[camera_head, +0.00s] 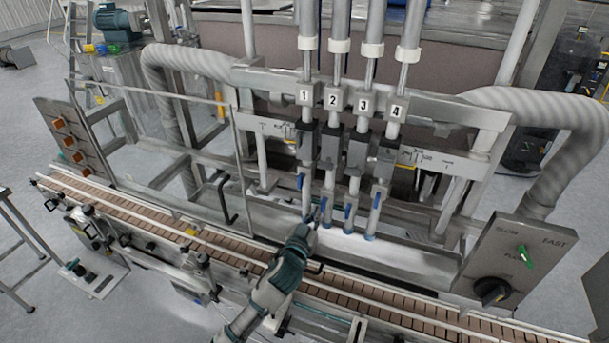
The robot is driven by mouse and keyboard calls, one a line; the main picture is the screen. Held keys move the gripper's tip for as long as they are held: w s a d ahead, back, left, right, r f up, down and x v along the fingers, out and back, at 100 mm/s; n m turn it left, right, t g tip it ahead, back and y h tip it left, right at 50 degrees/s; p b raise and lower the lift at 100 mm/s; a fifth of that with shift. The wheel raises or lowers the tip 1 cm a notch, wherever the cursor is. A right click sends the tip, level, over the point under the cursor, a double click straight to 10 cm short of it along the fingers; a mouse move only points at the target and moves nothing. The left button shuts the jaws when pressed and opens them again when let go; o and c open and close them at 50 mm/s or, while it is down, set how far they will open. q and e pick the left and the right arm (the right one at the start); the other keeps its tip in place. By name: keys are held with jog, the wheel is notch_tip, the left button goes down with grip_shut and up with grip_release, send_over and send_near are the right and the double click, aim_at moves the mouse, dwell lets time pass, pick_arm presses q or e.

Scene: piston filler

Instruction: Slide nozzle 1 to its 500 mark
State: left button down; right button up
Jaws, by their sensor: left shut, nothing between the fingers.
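Nozzle 1 (306,190) is the leftmost of the upright filling nozzles, under the white plate marked 1 (305,96). It has a dark block on its upper part and a small blue lever lower down. Nozzle 2 (327,190) hangs close on its right. A scale (268,127) with fine marks runs on the rail left of nozzle 1; its numbers are too small to read. My left gripper (316,216) is shut and empty, at the lower end of nozzles 1 and 2. I cannot tell whether it touches either. My right gripper is not in view.
Nozzle 3 (351,205) and nozzle 4 (374,210) stand close on the right. A conveyor (400,312) runs below the nozzles. A control box (515,262) with a black knob and green switch is at the right. The rail left of nozzle 1 looks clear.

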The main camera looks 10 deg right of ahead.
pick_arm(q)
jog(key=shift+w+a+p, duration=0.35)
jog(key=shift+w+a, duration=0.3)
jog(key=shift+a, duration=0.25)
dwell(0.4)
jog(key=d+p+v, duration=0.1)
jog(key=p+v, duration=0.3)
jog(key=v, duration=0.4)
jog(key=shift+s, duration=0.45)
jog(key=shift+d, duration=0.1)
dwell(0.4)
